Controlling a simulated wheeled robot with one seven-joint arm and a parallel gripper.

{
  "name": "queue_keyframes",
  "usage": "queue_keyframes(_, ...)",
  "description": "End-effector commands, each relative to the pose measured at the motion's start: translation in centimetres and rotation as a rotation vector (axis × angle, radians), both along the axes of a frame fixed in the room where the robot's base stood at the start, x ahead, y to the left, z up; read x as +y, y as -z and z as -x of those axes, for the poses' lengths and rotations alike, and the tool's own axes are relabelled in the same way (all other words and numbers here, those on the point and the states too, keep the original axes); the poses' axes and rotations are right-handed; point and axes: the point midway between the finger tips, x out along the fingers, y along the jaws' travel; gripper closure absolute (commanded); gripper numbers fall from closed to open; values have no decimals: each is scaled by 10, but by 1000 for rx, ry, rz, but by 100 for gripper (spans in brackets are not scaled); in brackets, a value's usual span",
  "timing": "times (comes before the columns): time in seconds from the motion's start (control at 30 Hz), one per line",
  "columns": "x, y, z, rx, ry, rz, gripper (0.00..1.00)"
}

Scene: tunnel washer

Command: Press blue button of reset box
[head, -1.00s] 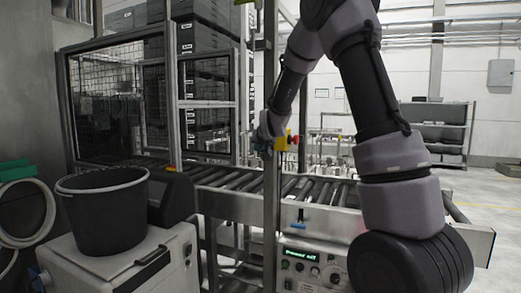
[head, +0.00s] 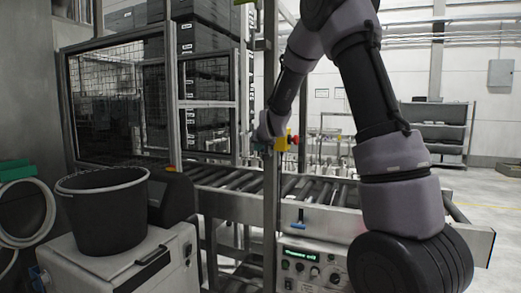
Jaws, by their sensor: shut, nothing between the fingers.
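The reset box (head: 281,143) is yellow, with a red button (head: 294,140) on its right side. It sits by the grey upright post, above the roller conveyor. A small blue patch (head: 260,146) shows at its left, by my gripper (head: 262,139); I cannot tell whether it is the blue button. My gripper is at the left of the box, partly behind the post. It is shut with nothing held. Its fingertips are small and mostly hidden, so contact with the button cannot be made out.
The grey post (head: 270,200) stands close to my gripper. The roller conveyor (head: 300,190) runs below. A control panel (head: 310,268) with a lit green display is under it. A black bucket (head: 103,215) stands on a white machine at left. A mesh fence (head: 105,100) stands behind.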

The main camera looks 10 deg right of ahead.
Motion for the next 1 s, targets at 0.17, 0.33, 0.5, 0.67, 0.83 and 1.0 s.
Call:
queue_keyframes(0.17, -3, 0, -4, 0, 1, 0, 100)
queue_keyframes(0.33, -5, 0, -7, 0, 0, 0, 100)
queue_keyframes(0.5, -5, 0, -7, 0, 0, 0, 100)
queue_keyframes(0.67, -5, 0, -7, 0, 0, 0, 100)
queue_keyframes(0.83, -6, 0, -8, 0, 0, 0, 100)
queue_keyframes(1.0, -7, 0, -10, 0, 0, 1, 100)
